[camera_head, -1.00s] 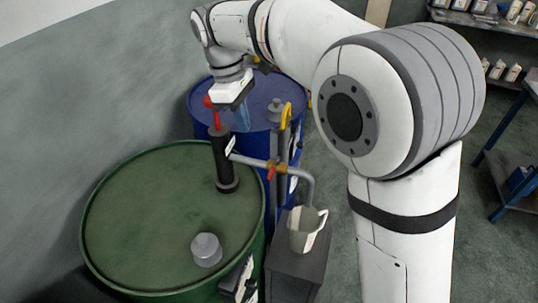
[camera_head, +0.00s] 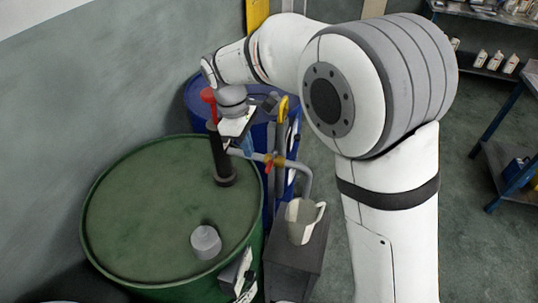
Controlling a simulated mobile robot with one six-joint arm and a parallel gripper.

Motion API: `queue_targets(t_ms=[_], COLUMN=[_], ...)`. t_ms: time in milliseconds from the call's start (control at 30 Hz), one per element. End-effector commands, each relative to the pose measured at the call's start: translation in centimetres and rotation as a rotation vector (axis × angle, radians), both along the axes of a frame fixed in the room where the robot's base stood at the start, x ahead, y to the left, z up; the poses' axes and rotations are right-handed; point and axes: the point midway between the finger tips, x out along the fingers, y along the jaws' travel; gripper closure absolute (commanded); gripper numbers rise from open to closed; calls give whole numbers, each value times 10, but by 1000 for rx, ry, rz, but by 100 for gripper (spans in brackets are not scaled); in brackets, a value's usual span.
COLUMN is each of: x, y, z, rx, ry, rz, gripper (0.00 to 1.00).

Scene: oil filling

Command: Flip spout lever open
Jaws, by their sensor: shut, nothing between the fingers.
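The spout lever (camera_head: 268,159) is a small red-orange piece on the grey spout pipe (camera_head: 296,166), which runs right from the black hand pump (camera_head: 221,160) and bends down. The pump's red handle (camera_head: 208,97) shows at its top. The pump stands on the green drum (camera_head: 150,215). My gripper (camera_head: 247,146) points down just right of the pump and is shut and empty. It is up and left of the lever, near the pipe; any contact is too small to tell. A pale jug (camera_head: 299,222) stands under the pipe's end.
The jug rests on a dark stand (camera_head: 290,265) beside the green drum. A blue drum (camera_head: 196,98) with a yellow-handled pump (camera_head: 282,108) stands behind. A grey cap (camera_head: 206,242) sits on the green lid. Shelves (camera_head: 490,68) are at right; floor between is open.

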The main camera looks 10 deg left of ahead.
Motion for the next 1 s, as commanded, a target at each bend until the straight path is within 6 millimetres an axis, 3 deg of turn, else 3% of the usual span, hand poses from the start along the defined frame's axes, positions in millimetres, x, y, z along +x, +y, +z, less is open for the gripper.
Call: queue_targets(t_ms=[300,667,700,800,1000], x=[-3,-3,-3,-4,-12], y=[-31,-34,-60,-40,-25], z=[-23,-26,-25,-26,-27], rx=[0,0,0,1,0], ry=[-1,-1,-1,-1,-1], rz=[1,2,-4,9,78], gripper=[100,100,100,100,100])
